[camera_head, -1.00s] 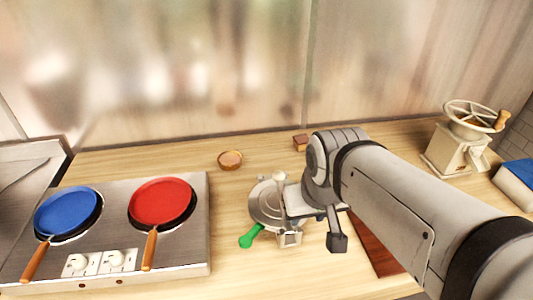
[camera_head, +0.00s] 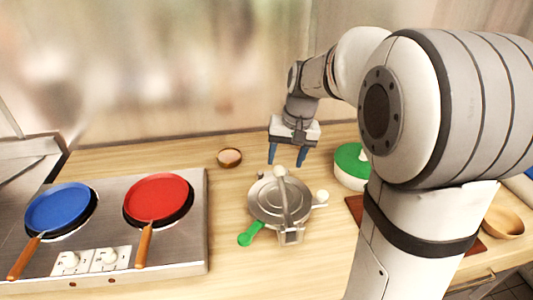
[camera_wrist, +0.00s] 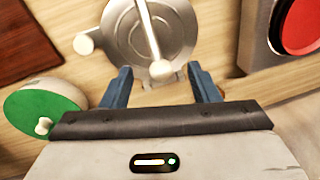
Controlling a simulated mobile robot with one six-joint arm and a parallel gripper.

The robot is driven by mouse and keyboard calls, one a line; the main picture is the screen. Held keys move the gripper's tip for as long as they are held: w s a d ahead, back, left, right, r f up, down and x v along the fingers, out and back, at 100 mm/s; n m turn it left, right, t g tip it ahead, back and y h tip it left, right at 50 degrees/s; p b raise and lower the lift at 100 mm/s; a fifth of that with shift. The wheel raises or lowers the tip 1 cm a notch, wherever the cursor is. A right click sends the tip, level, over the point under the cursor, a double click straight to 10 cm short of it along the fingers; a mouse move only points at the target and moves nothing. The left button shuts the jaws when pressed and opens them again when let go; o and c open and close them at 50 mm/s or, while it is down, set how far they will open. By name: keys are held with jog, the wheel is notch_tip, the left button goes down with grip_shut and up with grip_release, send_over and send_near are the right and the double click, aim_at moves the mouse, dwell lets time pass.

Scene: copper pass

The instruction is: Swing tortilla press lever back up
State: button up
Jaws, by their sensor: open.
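The tortilla press (camera_head: 265,207) is a round metal plate on the counter, also at the top of the wrist view (camera_wrist: 122,40). Its lever (camera_head: 284,195) lies across the plate from the near hinge block, its pale end knob (camera_head: 280,171) toward the back. A second pale knob (camera_head: 321,196) sticks out to the right and a green handle (camera_head: 250,234) to the front left. My gripper (camera_head: 286,161) is open and empty, just behind and above the press. In the wrist view the lever knob (camera_wrist: 161,70) appears between my fingertips (camera_wrist: 160,76); contact cannot be told.
A stove with a blue pan (camera_head: 60,207) and a red pan (camera_head: 157,198) stands left. A small bowl (camera_head: 229,157) sits behind the press. A green-lidded container (camera_head: 350,170) is close on the right. A wooden bowl (camera_head: 503,223) is farther right. The wall is behind.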

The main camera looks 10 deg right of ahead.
aim_at(278, 175)
jog(key=shift+g, duration=0.3)
jog(key=w+f, duration=0.1)
jog(key=w, duration=0.1)
jog(key=w+f, duration=0.1)
jog(key=w, duration=0.1)
jog(key=shift+d+f, duration=0.25)
jog(key=shift+f, duration=0.3)
jog(key=f, duration=0.2)
jog(key=a+f, duration=0.1)
jog(key=f, duration=0.4)
jog(key=shift+w+a+f, duration=0.15)
jog(key=shift+w+a, duration=0.05)
jog(key=shift+a, duration=0.05)
jog(key=shift+c, duration=0.4)
